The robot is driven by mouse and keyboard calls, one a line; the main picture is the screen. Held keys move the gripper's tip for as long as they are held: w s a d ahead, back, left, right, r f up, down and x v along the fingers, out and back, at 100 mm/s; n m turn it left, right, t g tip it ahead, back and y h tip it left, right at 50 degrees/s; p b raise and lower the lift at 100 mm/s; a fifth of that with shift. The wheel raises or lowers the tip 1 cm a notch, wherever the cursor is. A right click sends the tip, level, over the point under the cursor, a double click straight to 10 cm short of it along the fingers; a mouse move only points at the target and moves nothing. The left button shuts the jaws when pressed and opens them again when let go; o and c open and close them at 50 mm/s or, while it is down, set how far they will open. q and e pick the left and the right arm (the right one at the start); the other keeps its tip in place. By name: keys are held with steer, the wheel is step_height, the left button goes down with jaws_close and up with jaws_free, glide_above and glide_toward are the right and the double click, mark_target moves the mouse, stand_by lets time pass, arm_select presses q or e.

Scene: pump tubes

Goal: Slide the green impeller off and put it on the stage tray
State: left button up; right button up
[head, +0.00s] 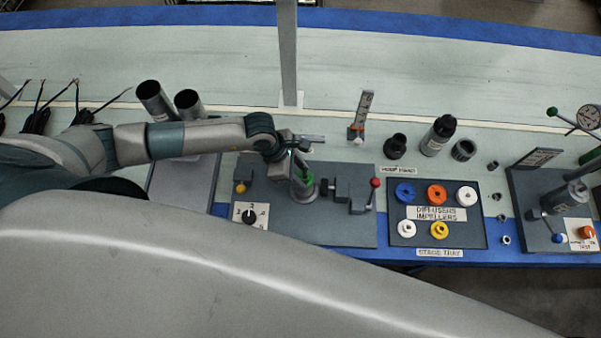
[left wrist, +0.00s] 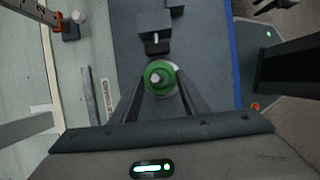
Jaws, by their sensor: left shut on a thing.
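The green impeller (head: 308,179) is around an upright shaft on the grey fixture plate (head: 345,232), partly hidden by my left gripper (head: 300,172) in the head view. In the left wrist view the impeller (left wrist: 151,84) shows as a green ring with a pale shaft tip in its middle. The fingers of my left gripper (left wrist: 161,82) are shut on it from both sides. The stage tray (head: 478,239) stands to the right with blue, orange and white parts in its back row and white and yellow ones in front. Its front right spot is bare.
A clamp block with a red-knobbed lever (head: 374,184) stands just right of the impeller. A tall stand (head: 361,113) and black fittings (head: 395,146) are behind. A press station (head: 562,200) is at the far right. A grey post (head: 288,55) rises behind my left arm.

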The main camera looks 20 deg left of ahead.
arm_select(q)
step_height(320, 180, up, 12)
steer(key=p, duration=0.8)
steer(key=shift+r, duration=0.2)
stand_by(1.6)
steer(key=shift+w, duration=0.1)
step_height(320, 180, up, 13)
steer(key=m+g+y+b, duration=0.4)
steer(key=m+g+b, duration=0.2)
steer(key=m+b, duration=1.2)
glide_above(301, 176)
steer(key=w+a+p, duration=0.2)
steer(key=a+p, duration=0.1)
steer(key=a, duration=0.4)
steer(key=m, duration=0.3)
steer(key=shift+d, duration=0.1)
steer(key=shift+d, duration=0.1)
